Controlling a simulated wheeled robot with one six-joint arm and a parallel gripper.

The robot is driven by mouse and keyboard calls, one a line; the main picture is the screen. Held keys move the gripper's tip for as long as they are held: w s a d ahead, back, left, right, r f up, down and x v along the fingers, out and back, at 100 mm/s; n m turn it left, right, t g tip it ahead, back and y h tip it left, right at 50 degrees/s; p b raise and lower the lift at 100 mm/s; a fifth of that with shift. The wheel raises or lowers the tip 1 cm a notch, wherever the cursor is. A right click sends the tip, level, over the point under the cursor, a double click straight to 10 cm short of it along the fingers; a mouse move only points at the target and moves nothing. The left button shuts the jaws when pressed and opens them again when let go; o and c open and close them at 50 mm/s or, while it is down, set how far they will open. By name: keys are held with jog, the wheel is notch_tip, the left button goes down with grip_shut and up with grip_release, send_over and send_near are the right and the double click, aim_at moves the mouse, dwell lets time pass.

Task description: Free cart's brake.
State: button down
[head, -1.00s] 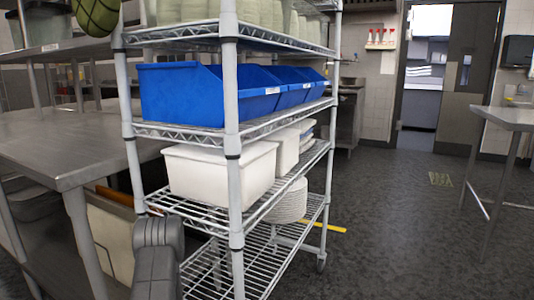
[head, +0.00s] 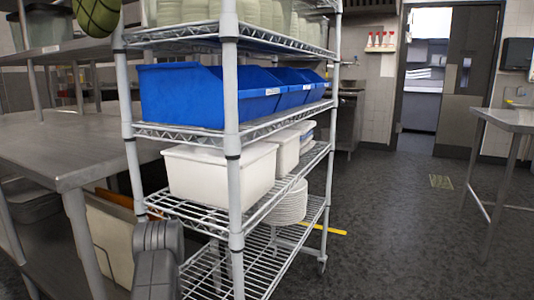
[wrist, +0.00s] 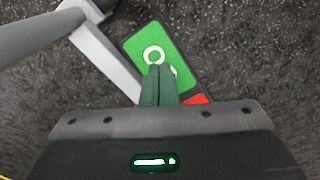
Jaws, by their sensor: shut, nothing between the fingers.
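The cart (head: 232,185) is a grey wire shelf rack on casters, standing in the middle of the head view. In the wrist view, a green plate with a white ring mark (wrist: 170,55) lies just past my fingertips, with a small red part (wrist: 195,99) beside it. A grey post and bracket of the cart (wrist: 100,50) run along its left. My gripper (wrist: 157,70) is shut and empty, its tips over or against the green plate; I cannot tell if they touch. In the head view the gripper is hidden; only my arm shows at the lower left.
A steel table (head: 60,150) stands close on the left. The cart's shelves hold blue bins (head: 185,97), white tubs (head: 220,172) and stacked plates (head: 288,205). Another table (head: 510,120) is at the right. The dark floor (head: 400,220) between is clear.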

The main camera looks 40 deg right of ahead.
notch_tip(320, 180, up, 7)
jog(key=p, duration=0.6)
jog(key=shift+f+p, duration=0.15)
jog(key=shift+p, duration=0.2)
jog(key=shift+f, duration=0.15)
notch_tip(320, 180, down, 7)
jog(key=b, duration=0.7)
jog(key=shift+b, duration=0.3)
jog(key=shift+r, duration=0.2)
